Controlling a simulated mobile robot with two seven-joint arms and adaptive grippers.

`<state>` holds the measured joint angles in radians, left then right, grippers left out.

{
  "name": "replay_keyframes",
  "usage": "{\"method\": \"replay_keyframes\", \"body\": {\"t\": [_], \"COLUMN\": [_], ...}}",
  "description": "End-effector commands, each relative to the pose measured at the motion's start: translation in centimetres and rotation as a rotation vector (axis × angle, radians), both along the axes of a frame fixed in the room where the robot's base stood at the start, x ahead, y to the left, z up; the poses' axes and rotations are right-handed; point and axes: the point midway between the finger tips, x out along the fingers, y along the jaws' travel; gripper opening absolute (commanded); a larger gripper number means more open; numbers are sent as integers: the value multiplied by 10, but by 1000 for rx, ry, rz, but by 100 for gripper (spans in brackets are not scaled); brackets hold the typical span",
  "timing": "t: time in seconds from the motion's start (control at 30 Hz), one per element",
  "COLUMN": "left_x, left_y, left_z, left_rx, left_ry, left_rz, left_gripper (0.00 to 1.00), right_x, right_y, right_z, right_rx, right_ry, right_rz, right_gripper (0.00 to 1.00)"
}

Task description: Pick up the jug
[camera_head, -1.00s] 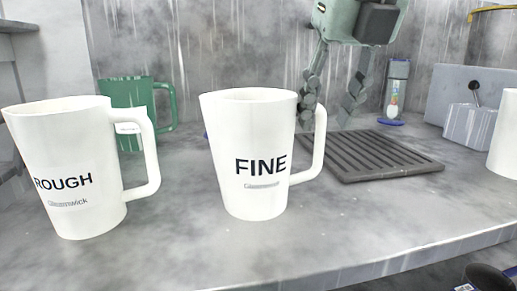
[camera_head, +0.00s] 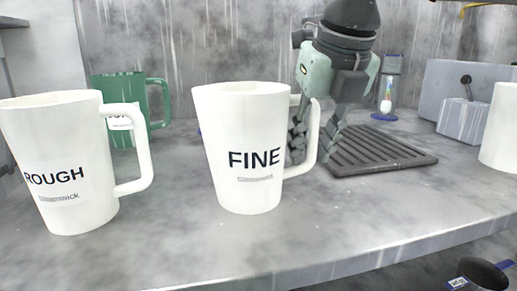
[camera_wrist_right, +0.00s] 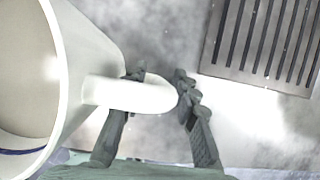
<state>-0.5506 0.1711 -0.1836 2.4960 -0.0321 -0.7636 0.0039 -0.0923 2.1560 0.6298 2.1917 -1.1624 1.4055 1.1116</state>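A white jug marked FINE (camera_head: 240,150) stands upright on the grey worktop, its handle to the right. It also shows in the wrist view (camera_wrist_right: 75,75). My right gripper (camera_head: 312,152) comes down from above at this handle. In the wrist view its fingers (camera_wrist_right: 158,78) are apart, one on the loop's inner side and one by its outer end. The handle lies between them; firm contact is not clear. A white jug marked ROUGH (camera_head: 60,160) stands at the left, a green jug (camera_head: 158,100) behind it. My left gripper is not in view.
A dark slatted grate (camera_head: 385,152) lies right of the FINE jug, also in the wrist view (camera_wrist_right: 265,40). A small clear bottle (camera_head: 387,97), a grey box (camera_head: 463,122) and another white vessel (camera_head: 500,130) stand further right. The worktop's front is clear.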

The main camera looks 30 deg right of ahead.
Motion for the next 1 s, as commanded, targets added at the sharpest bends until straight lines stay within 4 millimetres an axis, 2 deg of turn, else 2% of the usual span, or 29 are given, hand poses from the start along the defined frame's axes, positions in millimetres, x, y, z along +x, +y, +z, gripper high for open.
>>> {"method": "replay_keyframes", "body": {"t": [0.03, 0.2, 1.0], "left_x": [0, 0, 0], "left_y": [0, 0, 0], "left_z": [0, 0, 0], "left_rx": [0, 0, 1], "left_ry": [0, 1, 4], "left_rz": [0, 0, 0], "left_gripper": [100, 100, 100], "right_x": [0, 0, 1], "right_y": [0, 0, 0], "right_z": [0, 0, 6], "right_rx": [0, 0, 2], "right_ry": [0, 0, -7], "right_rz": [0, 0, -1], "right_gripper": [20, 0, 0]}}
